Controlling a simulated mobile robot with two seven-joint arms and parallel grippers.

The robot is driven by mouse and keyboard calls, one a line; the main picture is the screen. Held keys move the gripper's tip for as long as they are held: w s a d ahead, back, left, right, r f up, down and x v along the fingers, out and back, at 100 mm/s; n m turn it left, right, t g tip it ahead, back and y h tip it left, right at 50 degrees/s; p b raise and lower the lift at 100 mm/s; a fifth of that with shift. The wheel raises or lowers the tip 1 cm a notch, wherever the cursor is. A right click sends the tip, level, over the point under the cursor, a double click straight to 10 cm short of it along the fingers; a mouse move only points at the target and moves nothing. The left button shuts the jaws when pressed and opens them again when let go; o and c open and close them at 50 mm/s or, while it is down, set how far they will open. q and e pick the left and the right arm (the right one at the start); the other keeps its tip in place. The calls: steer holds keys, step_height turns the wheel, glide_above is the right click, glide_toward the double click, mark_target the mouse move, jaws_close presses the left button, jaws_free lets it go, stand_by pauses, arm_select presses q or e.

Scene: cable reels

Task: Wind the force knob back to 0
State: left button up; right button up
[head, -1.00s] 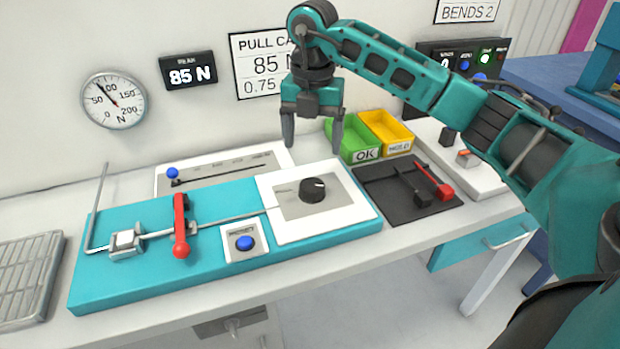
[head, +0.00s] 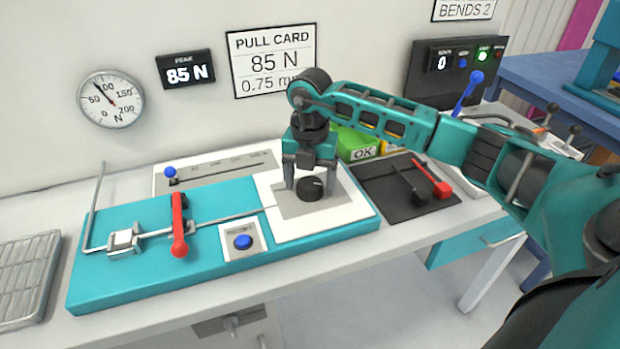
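The black force knob (head: 311,189) sits on a grey and white plate (head: 345,208) at the right end of the teal pull-test fixture (head: 150,270). My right gripper (head: 310,186) points down over the knob, with one finger on each side of it. The fingers are apart; I cannot tell whether they touch the knob. The knob's white mark is mostly hidden by the gripper. The round dial gauge (head: 111,100) on the wall has its needle between 50 and 100. The peak display (head: 186,70) reads 85 N. My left gripper is out of view.
A red lever (head: 179,225) and a blue button (head: 243,242) are on the fixture, left of the knob. A black tray (head: 400,190) with red and black handled tools lies to the right. A green OK bin (head: 350,140) stands behind my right arm.

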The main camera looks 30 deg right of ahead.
steer(key=c, duration=0.9)
